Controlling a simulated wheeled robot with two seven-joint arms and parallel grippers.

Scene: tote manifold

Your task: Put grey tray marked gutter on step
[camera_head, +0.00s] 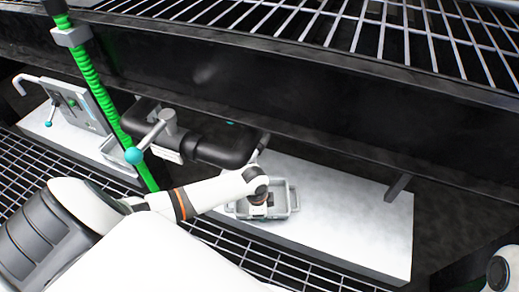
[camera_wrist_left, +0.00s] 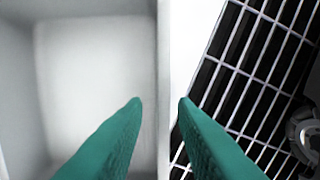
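A grey tray (camera_head: 292,197) with raised walls and side handles sits on the white slab (camera_head: 360,215), right of centre in the head view. No marking on it is readable. My left arm reaches over it, and its wrist hides part of the tray. In the left wrist view, my left gripper (camera_wrist_left: 160,103) shows two teal fingers apart. One is over the tray's pale interior (camera_wrist_left: 95,75), the other on the outer side, with a tray wall between them. A gap shows beside the wall. My right gripper is not in view; only a bit of my right arm shows at the lower right corner.
A black pipe (camera_head: 225,150) with a teal-knobbed valve handle (camera_head: 150,140) runs behind the tray. A green ribbed hose (camera_head: 95,85) stands left of it. Another white slab (camera_head: 40,125) carries a grey panel. A wire shelf (camera_head: 400,40) overhangs the back. Grating (camera_head: 270,262) lies in front.

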